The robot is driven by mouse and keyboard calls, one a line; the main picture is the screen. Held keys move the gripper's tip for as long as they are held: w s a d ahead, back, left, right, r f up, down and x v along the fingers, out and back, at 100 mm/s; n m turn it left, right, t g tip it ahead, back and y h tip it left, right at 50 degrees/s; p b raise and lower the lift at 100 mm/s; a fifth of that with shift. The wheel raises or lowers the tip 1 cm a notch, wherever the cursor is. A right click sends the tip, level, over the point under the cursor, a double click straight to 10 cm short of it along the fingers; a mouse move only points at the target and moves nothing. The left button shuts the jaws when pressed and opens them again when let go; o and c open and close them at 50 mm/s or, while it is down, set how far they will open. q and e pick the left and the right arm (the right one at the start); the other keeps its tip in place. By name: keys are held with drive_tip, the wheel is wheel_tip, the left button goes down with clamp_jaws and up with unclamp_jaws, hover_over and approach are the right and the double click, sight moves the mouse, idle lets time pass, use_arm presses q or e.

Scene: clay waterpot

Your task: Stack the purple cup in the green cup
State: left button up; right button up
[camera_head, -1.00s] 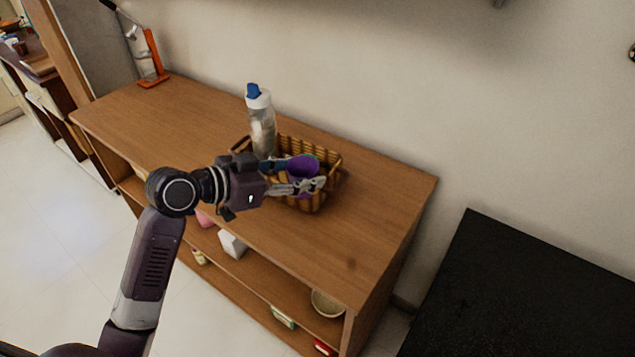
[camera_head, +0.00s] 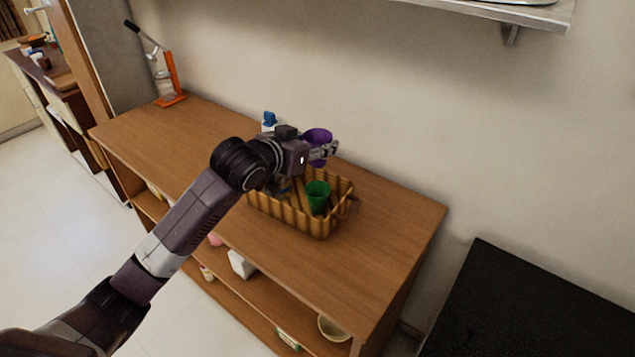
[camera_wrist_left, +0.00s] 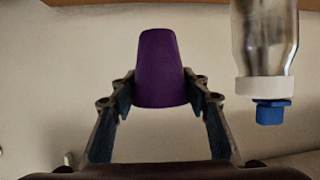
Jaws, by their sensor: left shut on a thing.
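The purple cup (camera_head: 318,137) is held by my left gripper (camera_head: 326,151), above the basket and towards the wall. In the left wrist view the purple cup (camera_wrist_left: 160,68) sits between the two fingers of the left gripper (camera_wrist_left: 160,95). The green cup (camera_head: 317,197) stands in the wicker basket (camera_head: 290,216), near its right end, with its open top showing. The held cup is higher than the green cup and apart from it. My right gripper is in neither view.
A clear bottle with a blue cap (camera_head: 269,119) stands behind my left gripper, mostly hidden; it shows upside down in the left wrist view (camera_wrist_left: 265,45). An orange stand (camera_head: 171,88) is at the table's far left. The wooden tabletop (camera_head: 385,215) is clear right of the basket.

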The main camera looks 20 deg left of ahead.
sight(318, 184)
use_arm(q)
wheel_tip(318, 184, down, 11)
drive_tip(key=shift+f+p, duration=0.2)
drive_tip(key=shift+p, duration=0.2)
drive_tip(key=shift+f, duration=0.1)
drive_tip(key=shift+f, duration=0.55)
drive_tip(key=o, duration=1.1)
drive_tip(key=shift+r, duration=0.15)
